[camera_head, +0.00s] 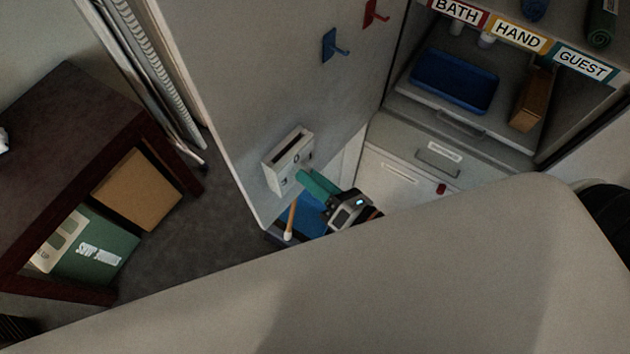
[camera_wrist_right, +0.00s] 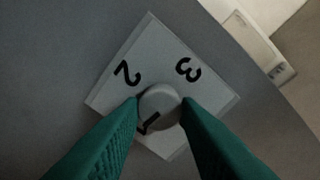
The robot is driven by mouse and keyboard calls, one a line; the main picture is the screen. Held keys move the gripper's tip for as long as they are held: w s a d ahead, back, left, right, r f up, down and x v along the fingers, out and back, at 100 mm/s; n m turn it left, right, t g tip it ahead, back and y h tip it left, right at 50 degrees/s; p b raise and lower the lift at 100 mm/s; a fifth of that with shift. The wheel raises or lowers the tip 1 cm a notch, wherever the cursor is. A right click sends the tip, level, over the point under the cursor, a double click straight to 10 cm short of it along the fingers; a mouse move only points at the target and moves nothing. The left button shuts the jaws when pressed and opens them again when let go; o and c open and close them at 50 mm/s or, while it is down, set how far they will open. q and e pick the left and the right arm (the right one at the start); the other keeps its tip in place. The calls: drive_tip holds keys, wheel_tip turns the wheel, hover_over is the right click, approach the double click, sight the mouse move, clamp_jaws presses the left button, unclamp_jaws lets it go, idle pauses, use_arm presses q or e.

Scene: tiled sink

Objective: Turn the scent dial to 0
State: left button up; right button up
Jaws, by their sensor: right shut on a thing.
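The scent dispenser (camera_head: 290,160) is a pale box with a dark slot, mounted low on the grey cabinet door. Its dial plate (camera_wrist_right: 150,45) shows a 2 at the left and a 3 at the upper right in the right wrist view. The round grey dial knob (camera_wrist_right: 160,99) sits between the teal fingers of my right gripper (camera_wrist_right: 160,112), which is shut on it. A black mark crosses the knob's lower left; I cannot tell whether it is a pointer or a numeral. In the head view my right gripper (camera_head: 304,176) reaches the dispenser's lower front. My left gripper is not in view.
The door (camera_head: 270,85) carries a blue hook (camera_head: 333,47) and a red hook (camera_head: 374,13). Behind it are shelves with a blue tray (camera_head: 455,82) and a drawer (camera_head: 410,175). A dark wooden stand (camera_head: 75,130) is at the left. Bare floor lies between stand and door.

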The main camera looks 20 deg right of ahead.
drive_tip(key=n+b, duration=0.6)
drive_tip(key=n, duration=1.3)
drive_tip(key=shift+f+y, duration=0.15)
drive_tip(key=shift+y, duration=0.25)
drive_tip(key=shift+n, duration=0.3)
drive_tip(key=o, duration=1)
